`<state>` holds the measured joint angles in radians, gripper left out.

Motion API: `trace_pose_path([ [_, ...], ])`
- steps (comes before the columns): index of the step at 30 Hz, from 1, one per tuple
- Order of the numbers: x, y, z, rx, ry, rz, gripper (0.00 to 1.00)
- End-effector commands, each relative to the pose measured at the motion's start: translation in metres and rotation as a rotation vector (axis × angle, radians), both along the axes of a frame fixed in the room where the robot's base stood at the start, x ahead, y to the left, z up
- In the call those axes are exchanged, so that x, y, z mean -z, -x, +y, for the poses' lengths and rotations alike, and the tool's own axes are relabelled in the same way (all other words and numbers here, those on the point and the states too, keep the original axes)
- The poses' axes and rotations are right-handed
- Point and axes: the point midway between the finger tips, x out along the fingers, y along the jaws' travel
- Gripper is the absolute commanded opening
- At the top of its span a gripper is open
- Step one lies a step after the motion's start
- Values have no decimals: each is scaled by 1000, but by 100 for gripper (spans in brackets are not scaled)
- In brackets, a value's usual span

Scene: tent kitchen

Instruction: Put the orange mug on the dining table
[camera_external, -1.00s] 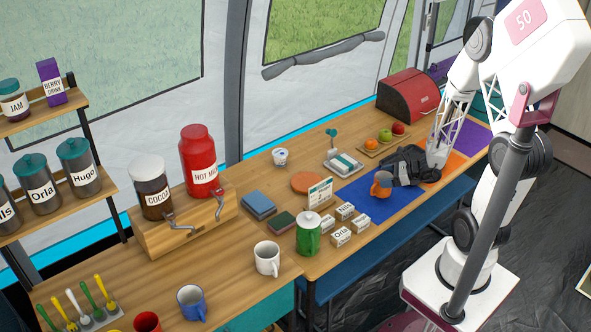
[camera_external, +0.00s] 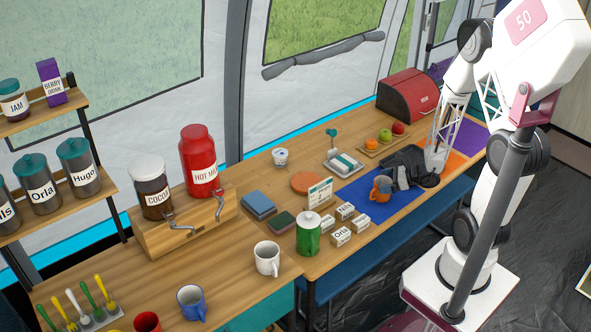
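The small orange mug (camera_external: 380,191) is at the blue placemat (camera_external: 368,207) on the dining table (camera_external: 330,249), its grey-blue inside showing. It looks upright and seems to rest on the mat, but a small gap below it cannot be ruled out. My dark gripper (camera_external: 392,181) is low over the same mat, just right of and behind the mug. Its fingers are small and partly merge with the dark gripper body, so their opening and any contact with the mug are unclear.
Label blocks (camera_external: 346,211) and a green jar (camera_external: 308,234) stand left of the blue mat. A fruit board (camera_external: 369,150) and a red bread box (camera_external: 408,96) are behind. White (camera_external: 267,258) and blue (camera_external: 191,303) mugs stand on the nearer counter.

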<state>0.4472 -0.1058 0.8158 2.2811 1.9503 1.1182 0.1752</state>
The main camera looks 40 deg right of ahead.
Motion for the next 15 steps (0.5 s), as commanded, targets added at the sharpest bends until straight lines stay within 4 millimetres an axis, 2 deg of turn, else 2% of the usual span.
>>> trace_pose_path([
  [15,-8,8,-8,2,0,-1,100],
])
